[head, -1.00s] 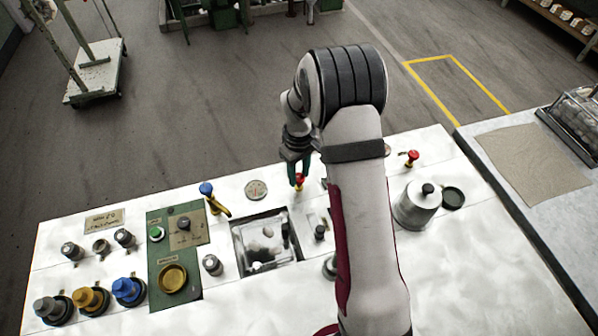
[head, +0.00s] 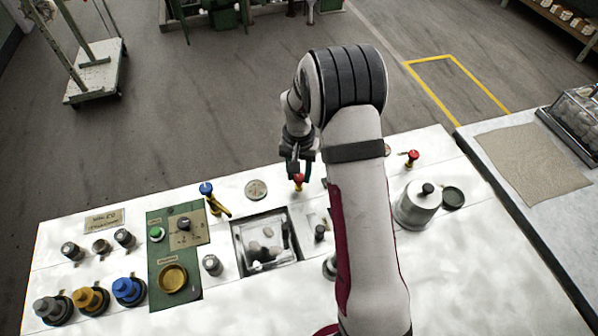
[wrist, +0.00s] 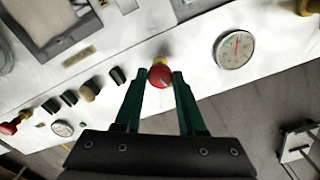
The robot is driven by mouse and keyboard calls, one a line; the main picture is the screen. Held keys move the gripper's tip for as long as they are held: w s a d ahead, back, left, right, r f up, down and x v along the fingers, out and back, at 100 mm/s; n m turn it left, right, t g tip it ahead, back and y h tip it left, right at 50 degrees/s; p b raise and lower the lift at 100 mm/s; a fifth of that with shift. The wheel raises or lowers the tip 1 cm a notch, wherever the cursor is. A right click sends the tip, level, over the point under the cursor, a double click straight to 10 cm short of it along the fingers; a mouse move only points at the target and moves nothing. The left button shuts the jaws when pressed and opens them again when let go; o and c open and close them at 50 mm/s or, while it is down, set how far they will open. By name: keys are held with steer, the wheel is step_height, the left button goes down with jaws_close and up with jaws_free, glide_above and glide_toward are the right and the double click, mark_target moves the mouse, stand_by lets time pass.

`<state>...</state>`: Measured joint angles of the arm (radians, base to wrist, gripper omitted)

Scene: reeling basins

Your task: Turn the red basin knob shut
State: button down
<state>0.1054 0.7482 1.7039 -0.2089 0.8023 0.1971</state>
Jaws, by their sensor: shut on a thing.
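The red knob (head: 298,180) stands on a yellow base on the white counter, behind the glass-topped basin. In the wrist view the round red knob (wrist: 160,76) sits between the tips of my two green fingers. My gripper (head: 299,175) points down at the knob from above, and it also shows in the wrist view (wrist: 162,80). It is shut on the red knob. The fingers partly hide the knob's sides. A second red knob (head: 412,155) stands farther right and is untouched.
The basin (head: 237,250) is in front of the gripped knob. A blue-topped yellow valve (head: 207,190) and a round gauge (head: 256,190) are to its left. A metal pot (head: 416,207) stands to the right. My arm hides part of the counter.

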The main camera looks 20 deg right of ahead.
mark_target(299, 177)
steer(key=shift+m, duration=1.5)
steer(key=c, duration=0.5)
jaws_free()
step_height(299, 177, up, 16)
